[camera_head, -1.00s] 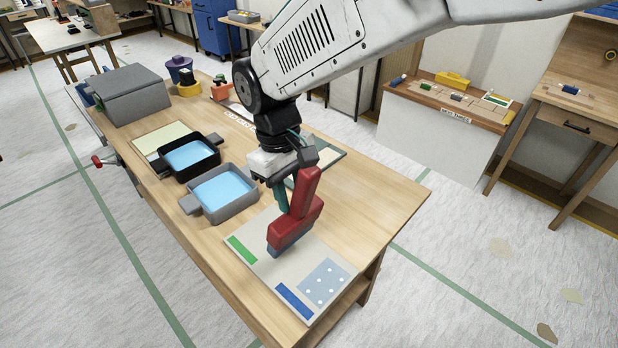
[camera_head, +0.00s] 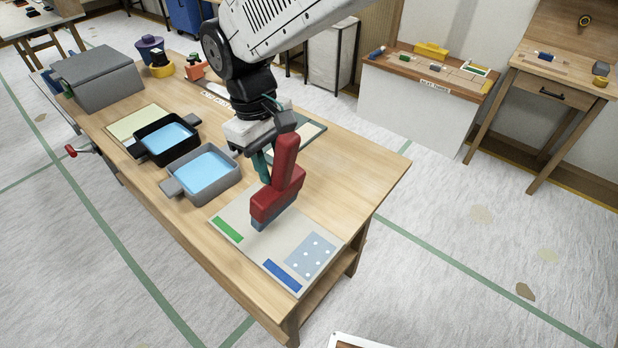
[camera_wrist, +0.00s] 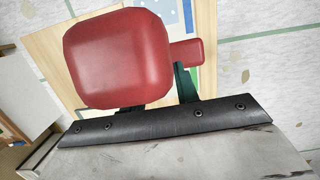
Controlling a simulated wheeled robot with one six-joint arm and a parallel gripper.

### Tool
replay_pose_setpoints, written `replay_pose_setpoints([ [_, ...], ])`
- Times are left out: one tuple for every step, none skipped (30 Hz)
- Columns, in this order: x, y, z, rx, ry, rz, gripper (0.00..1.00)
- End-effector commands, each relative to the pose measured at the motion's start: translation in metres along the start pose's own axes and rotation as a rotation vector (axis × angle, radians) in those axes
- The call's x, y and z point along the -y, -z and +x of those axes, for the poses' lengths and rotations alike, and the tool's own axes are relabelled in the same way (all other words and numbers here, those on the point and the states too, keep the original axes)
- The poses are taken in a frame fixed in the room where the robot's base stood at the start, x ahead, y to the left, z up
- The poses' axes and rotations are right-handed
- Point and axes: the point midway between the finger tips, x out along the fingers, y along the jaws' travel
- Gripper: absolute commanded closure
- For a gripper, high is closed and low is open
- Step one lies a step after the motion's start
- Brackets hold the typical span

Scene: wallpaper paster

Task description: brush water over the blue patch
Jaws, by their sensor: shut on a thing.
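My gripper (camera_head: 271,158) is shut on the red handle of a brush (camera_head: 279,190) with a blue-grey lower end. The brush is upright, over the far part of a pale board (camera_head: 252,252) on the bench; I cannot tell whether it touches the board. The light blue patch with white dots (camera_head: 311,256) lies at the board's near right, clear of the brush. A green strip (camera_head: 228,229) and a dark blue strip (camera_head: 282,275) lie along its left side. In the wrist view the red brush (camera_wrist: 117,58) hides much of the board.
A grey tray (camera_head: 168,187) and a black tray (camera_head: 138,149), both holding light blue liquid, stand left of the brush. A grey box (camera_head: 98,80) stands at the bench's far end. The bench's right part (camera_head: 345,172) is bare. A white-edged object (camera_head: 368,341) shows at the bottom edge.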

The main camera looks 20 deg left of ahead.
Motion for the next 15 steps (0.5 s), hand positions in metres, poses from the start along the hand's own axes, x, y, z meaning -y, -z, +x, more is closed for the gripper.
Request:
replay_pose_setpoints([
  [0.000,0.000,0.000,-0.001,0.000,0.000,0.99],
  [-0.001,0.000,-0.001,-0.001,0.000,0.001,0.99],
  [-0.001,-0.001,-0.003,-0.006,-0.001,0.003,0.99],
  [-0.002,-0.001,-0.007,-0.012,-0.002,0.005,0.99],
  [-0.003,-0.004,-0.010,-0.018,-0.002,0.007,0.99],
  [-0.005,-0.008,-0.016,-0.027,-0.003,0.011,0.99],
  [-0.005,-0.014,-0.019,-0.031,-0.004,0.014,0.99],
  [-0.006,-0.021,-0.022,-0.034,-0.004,0.017,0.99],
  [-0.007,-0.032,-0.025,-0.039,-0.005,0.021,0.99],
  [-0.007,-0.042,-0.027,-0.040,-0.005,0.023,0.99],
  [-0.007,-0.051,-0.027,-0.041,-0.005,0.025,0.99],
  [-0.007,-0.065,-0.027,-0.041,-0.005,0.028,0.99],
  [-0.007,-0.075,-0.027,-0.041,-0.005,0.028,0.99],
  [-0.006,-0.085,-0.026,-0.040,-0.005,0.029,0.99],
  [-0.005,-0.098,-0.023,-0.037,-0.005,0.028,0.99],
])
